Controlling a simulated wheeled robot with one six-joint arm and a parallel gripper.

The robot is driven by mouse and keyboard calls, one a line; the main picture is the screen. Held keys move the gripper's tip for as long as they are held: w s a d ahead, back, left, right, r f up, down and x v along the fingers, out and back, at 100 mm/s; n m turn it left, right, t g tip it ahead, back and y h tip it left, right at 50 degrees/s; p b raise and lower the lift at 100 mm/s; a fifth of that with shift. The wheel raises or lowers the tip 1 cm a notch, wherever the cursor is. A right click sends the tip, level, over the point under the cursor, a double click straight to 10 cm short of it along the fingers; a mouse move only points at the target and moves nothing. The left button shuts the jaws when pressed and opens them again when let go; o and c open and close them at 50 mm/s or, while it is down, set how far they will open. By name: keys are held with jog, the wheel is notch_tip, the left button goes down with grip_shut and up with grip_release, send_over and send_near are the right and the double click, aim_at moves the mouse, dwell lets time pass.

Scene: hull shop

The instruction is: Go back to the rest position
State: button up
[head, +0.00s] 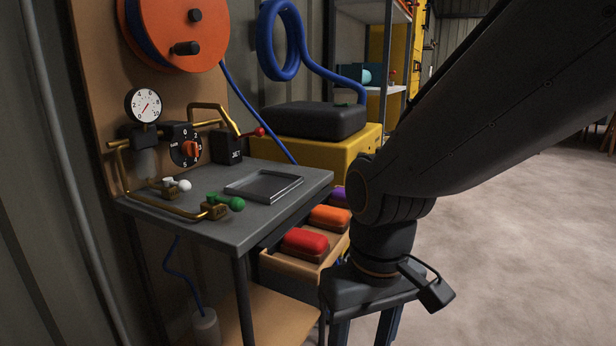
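My gripper (366,332) hangs pointing down at the lower middle right, in front of the drawers and to the right of the grey bench. Its two fingers stand apart, with nothing seen between them. The fingertips are cut off by the bottom edge of the picture. My arm comes down from the upper right and bends at the wrist above the gripper.
The grey bench (150,203) holds an empty-looking shallow tray (264,186), brass pipes, a green-handled valve (226,202) and a dial (185,146). Red (304,241) and orange (329,217) blocks sit in a wooden drawer beside it. Open floor (530,250) lies right.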

jog(key=s+d+r+m+p, duration=0.1)
jog(key=d+r+m+p, duration=0.3)
jog(key=d+r+p, duration=0.7)
notch_tip(320, 180, up, 4)
jog(key=p, duration=0.9)
jog(key=shift+d+f+h, duration=0.25)
jog(key=shift+d+h, duration=0.05)
jog(key=shift+d, duration=0.05)
